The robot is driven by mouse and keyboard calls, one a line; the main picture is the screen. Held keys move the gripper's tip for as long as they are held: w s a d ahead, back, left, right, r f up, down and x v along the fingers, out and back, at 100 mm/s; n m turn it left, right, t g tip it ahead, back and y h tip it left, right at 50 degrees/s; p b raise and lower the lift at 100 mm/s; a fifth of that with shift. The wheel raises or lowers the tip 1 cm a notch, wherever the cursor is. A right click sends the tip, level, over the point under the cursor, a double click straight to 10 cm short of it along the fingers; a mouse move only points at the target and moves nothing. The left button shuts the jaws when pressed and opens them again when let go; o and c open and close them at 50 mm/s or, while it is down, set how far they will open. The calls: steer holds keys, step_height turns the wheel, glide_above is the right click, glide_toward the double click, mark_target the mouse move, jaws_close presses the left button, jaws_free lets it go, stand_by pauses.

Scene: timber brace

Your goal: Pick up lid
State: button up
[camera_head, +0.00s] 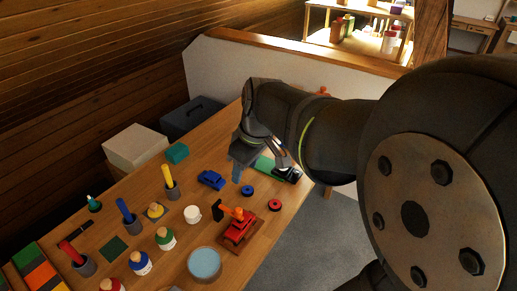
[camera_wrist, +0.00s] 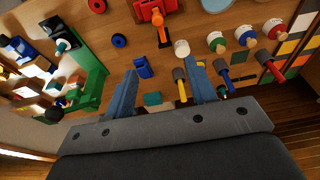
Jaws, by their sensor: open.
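No part is plainly a lid. The closest candidates are a light blue round disc (camera_head: 204,264) near the front of the bench and a white round pot (camera_head: 192,214) behind it. The disc also shows at the top edge of the wrist view (camera_wrist: 216,4), and the pot just right of centre (camera_wrist: 181,48). My gripper (camera_wrist: 162,72) is open and empty, its two blue-grey fingers spread above the bench. In the head view it hangs over the far part of the bench, well away from the disc.
A blue toy car (camera_head: 211,180) and a teal block (camera_head: 177,153) lie near my gripper. Cups with tools and colour-topped pots line the left. Boxes (camera_head: 135,147) stand behind.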

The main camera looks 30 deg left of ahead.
steer(key=o, duration=0.5)
steer(key=shift+c, duration=0.2)
steer(key=shift+a, duration=0.1)
steer(key=n+h, duration=0.3)
glide_above(153, 205)
step_height(153, 205, down, 12)
step_height(153, 205, down, 11)
steer(key=shift+a+f, duration=0.1)
steer(key=shift+a, duration=0.05)
steer(key=shift+f, duration=2.7)
